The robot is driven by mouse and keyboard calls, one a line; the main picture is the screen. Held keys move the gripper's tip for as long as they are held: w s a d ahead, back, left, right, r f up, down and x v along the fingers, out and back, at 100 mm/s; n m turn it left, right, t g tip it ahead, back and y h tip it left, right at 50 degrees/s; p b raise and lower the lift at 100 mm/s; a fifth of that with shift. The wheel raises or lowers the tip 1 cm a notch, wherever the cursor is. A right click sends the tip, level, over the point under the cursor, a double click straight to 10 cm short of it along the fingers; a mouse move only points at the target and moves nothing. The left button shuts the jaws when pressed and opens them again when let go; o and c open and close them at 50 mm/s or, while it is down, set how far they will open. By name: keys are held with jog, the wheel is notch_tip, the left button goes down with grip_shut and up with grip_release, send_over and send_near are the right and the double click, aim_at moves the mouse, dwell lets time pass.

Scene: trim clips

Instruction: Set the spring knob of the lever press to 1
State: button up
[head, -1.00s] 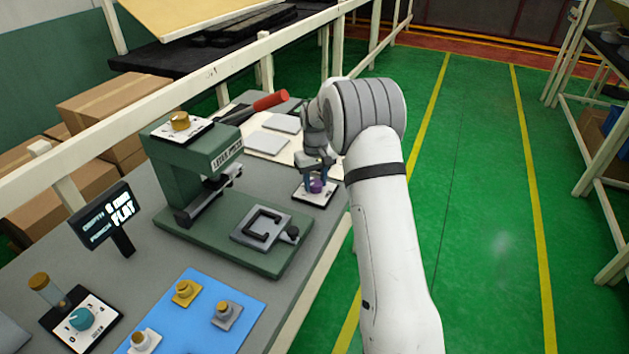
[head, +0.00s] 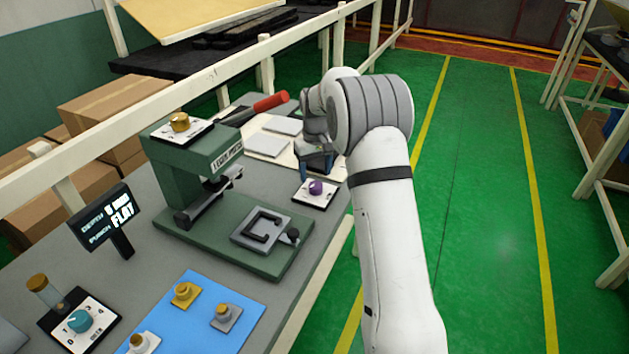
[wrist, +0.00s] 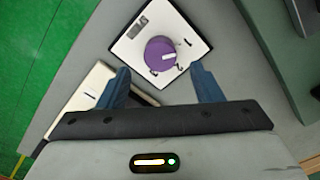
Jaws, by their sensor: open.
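The green lever press (head: 200,165) stands on the grey bench with its red-handled lever (head: 270,101) raised to the right. A purple knob (head: 316,187) sits on a white plate (head: 306,197) to the right of the press. In the wrist view the purple knob (wrist: 160,55) has a pale mark on its right part; the plate's lettering is too small to read. A gold knob (head: 180,122) is on top of the press and a teal knob (head: 79,320) on a plate at lower left. My gripper (wrist: 161,72) is open and empty, above and apart from the purple knob.
A blue mat (head: 205,310) with several small knobbed pieces lies in front. Pale plates (head: 268,143) lie behind my gripper. A rail runs along the bench's back.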

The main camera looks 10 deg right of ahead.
aim_at(316, 183)
jog(key=shift+r, duration=1.8)
jog(key=shift+r, duration=0.15)
jog(key=s+r+m+t, duration=0.1)
jog(key=s+r, duration=0.4)
jog(key=s, duration=0.4)
jog(key=s+r+t, duration=0.1)
jog(key=s+r, duration=0.4)
jog(key=s, duration=0.5)
jog(key=s+f+m+t, duration=0.1)
jog(key=s+f, duration=0.1)
jog(key=s, duration=1.7)
jog(key=shift+s+f+m, duration=0.2)
jog(key=shift+f+m, duration=0.2)
